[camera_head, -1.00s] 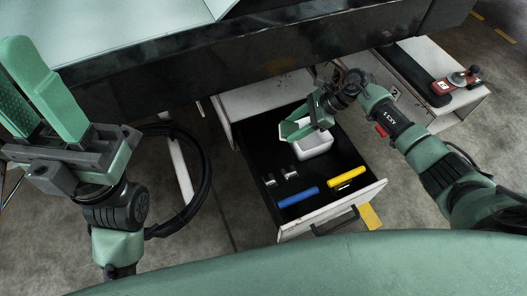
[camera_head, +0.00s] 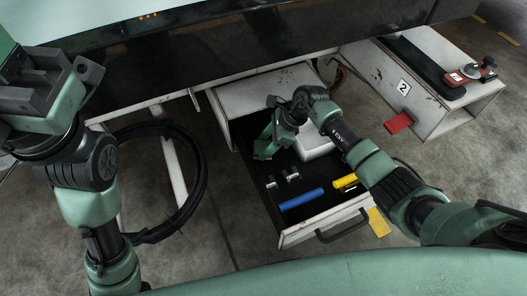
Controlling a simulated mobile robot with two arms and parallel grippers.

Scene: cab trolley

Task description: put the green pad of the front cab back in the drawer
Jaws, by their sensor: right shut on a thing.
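My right gripper (camera_head: 264,151) is low over the left part of the open drawer (camera_head: 297,231), left of a white box. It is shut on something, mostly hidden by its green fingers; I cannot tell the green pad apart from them. The drawer has a black inside and a white, worn front with a dark handle (camera_head: 343,226). My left gripper (camera_head: 47,82) is at the upper left edge, far from the drawer.
In the drawer lie a white box (camera_head: 318,147), a blue bar (camera_head: 301,200), a yellow bar (camera_head: 345,181) and small metal pieces (camera_head: 291,176). A white cab marked 2 (camera_head: 375,72), with a red tab (camera_head: 398,122), stands right. A black cable loop (camera_head: 196,185) hangs left.

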